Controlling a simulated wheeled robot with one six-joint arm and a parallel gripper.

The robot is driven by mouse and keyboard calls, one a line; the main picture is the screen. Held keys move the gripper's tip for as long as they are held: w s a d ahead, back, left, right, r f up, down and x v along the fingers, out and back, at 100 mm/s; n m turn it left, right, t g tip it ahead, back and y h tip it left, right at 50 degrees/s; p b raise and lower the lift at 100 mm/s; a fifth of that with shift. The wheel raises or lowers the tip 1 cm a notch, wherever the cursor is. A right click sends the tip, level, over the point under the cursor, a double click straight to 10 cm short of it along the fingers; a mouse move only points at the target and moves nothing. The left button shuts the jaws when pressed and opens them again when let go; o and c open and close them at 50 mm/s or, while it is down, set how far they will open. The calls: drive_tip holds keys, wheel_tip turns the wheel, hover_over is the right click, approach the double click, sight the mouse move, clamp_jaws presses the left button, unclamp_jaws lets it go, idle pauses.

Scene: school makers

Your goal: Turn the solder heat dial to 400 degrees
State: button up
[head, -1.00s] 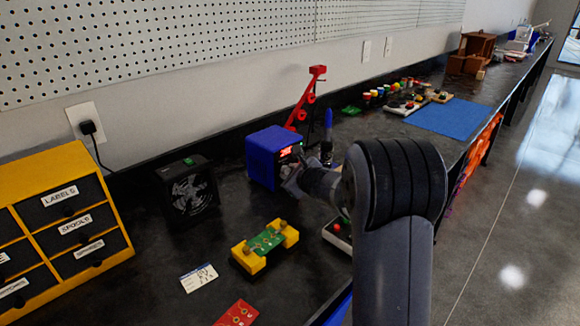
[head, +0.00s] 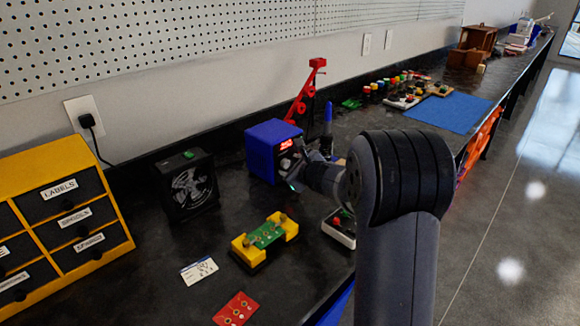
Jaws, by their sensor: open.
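The solder station is a blue box (head: 265,150) on the black bench, with a lit red display (head: 286,145) on its front face. The heat dial is on that front; it is small and mostly hidden by my gripper, and I cannot read its setting. My gripper (head: 294,172) is close in front of the station's face, below the display. Its jaws are open, but they are small and partly hidden here. I cannot tell whether they touch the dial or are around it.
A blue soldering iron (head: 328,118) stands right behind my gripper. A red stand (head: 303,95) rises behind the station. A black fan (head: 187,184) stands left. A yellow holder with a green board (head: 265,237) and a grey box with a red button (head: 341,226) are in front.

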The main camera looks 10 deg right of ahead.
drive_tip(key=v, duration=0.9)
drive_tip(key=shift+s, duration=0.3)
drive_tip(key=x, duration=1)
drive_tip(key=shift+w, duration=0.3)
drive_tip(key=shift+w+f, duration=0.15)
drive_tip(key=shift+f, duration=0.1)
drive_tip(key=shift+b, duration=0.5)
drive_tip(key=shift+r, duration=0.1)
drive_tip(key=shift+r, duration=0.1)
drive_tip(key=shift+r+p, duration=0.15)
drive_tip(key=shift+p, duration=0.5)
